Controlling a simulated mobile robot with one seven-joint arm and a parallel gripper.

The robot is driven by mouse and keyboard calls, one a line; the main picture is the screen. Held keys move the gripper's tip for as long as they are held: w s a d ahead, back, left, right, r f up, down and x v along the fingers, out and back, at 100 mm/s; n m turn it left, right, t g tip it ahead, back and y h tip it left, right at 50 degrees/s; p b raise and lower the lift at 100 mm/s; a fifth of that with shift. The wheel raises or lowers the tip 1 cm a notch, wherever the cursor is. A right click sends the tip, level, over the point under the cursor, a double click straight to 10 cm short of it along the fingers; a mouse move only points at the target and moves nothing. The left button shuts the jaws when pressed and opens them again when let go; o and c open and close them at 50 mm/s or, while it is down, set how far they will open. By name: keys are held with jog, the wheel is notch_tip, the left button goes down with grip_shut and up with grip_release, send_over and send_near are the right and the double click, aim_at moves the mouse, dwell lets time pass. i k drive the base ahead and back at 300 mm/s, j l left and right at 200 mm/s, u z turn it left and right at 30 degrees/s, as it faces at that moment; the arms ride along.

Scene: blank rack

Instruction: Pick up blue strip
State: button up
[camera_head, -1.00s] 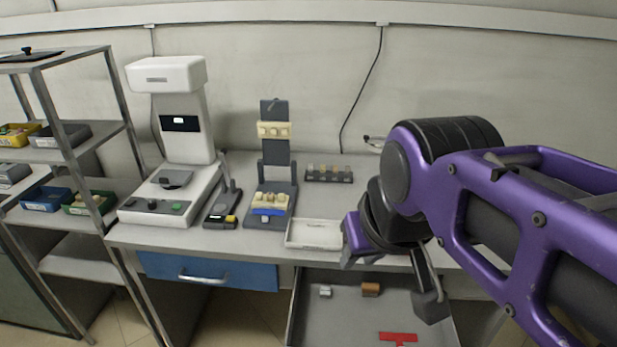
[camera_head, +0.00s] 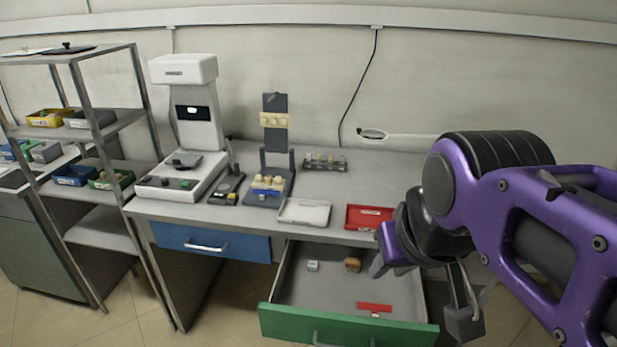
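A small blue strip (camera_head: 266,190) sits on the dark stand (camera_head: 261,202), beneath several cream pieces on its base. My gripper (camera_head: 420,297) is at the right, in front of the bench and over the right part of the open drawer, well apart from the strip. It points down. One finger shows at the left and a grey part hangs at the right, but their gap is hard to read. I see nothing held in it.
The open drawer (camera_head: 346,323) with a green front holds a white block, a brown block and a red piece. A white tray (camera_head: 304,212) and a red tray (camera_head: 368,218) lie on the bench edge. A white machine (camera_head: 185,125) stands left of the stand.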

aim_at(262, 198)
jog(key=i+j+z, duration=0.1)
jog(key=j+z, duration=0.3)
jog(key=j, duration=0.45)
jog(key=j+z, duration=0.4)
jog(key=j, duration=0.4)
jog(key=j+z, duration=0.1)
jog(key=j, duration=0.25)
jog(key=k+j, duration=0.15)
jog(key=j, duration=0.25)
jog(key=j+z, duration=0.15)
jog(key=j, duration=0.2)
jog(key=l, duration=0.35)
jog(key=i+l, duration=0.15)
jog(key=l, duration=0.2)
